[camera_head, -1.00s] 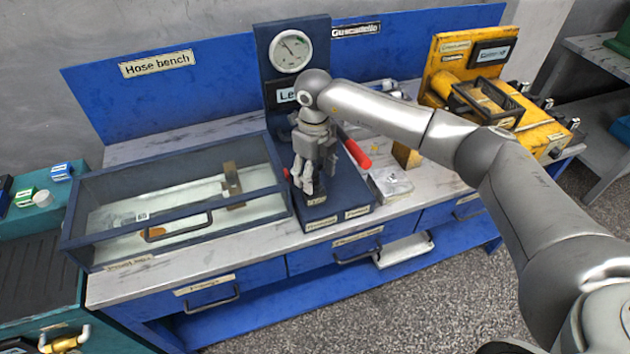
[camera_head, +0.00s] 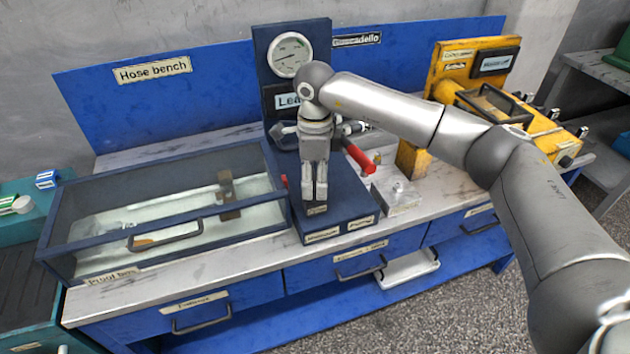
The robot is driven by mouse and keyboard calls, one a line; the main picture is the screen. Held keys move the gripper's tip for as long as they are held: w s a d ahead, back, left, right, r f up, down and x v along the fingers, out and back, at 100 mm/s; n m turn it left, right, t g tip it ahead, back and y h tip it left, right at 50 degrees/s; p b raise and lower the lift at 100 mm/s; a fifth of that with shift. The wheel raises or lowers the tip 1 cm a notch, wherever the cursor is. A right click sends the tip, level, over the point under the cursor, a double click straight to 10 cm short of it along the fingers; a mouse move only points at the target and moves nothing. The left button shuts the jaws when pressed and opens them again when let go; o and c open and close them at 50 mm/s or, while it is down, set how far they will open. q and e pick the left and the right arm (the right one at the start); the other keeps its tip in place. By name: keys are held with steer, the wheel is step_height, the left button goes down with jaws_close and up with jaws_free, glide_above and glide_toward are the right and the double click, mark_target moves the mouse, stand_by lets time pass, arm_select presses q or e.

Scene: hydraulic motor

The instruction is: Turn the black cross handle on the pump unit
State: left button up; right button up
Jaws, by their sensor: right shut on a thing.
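The pump unit is a dark blue stand with a flat base (camera_head: 355,205) and an upright back panel carrying a round white gauge (camera_head: 289,55). A red lever (camera_head: 357,156) sticks out at its right. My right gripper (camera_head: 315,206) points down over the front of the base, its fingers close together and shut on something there. The black cross handle is not clearly visible; the gripper and wrist cover that spot. My left gripper is not in view.
A glass-topped proof box (camera_head: 75,215) stands close to the left of the pump unit. A small metal block (camera_head: 398,198) sits at its right, with a yellow machine (camera_head: 455,105) beyond. Drawers with handles line the blue bench front.

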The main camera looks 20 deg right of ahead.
mark_target(315, 180)
steer(key=shift+s+a+f, duration=0.1)
steer(key=shift+s+f, duration=0.2)
steer(key=o, duration=0.8)
steer(key=shift+o, duration=0.2)
steer(key=shift+r, duration=0.2)
steer(key=shift+r, duration=0.25)
step_height(315, 180, up, 12)
steer(key=shift+f, duration=0.25)
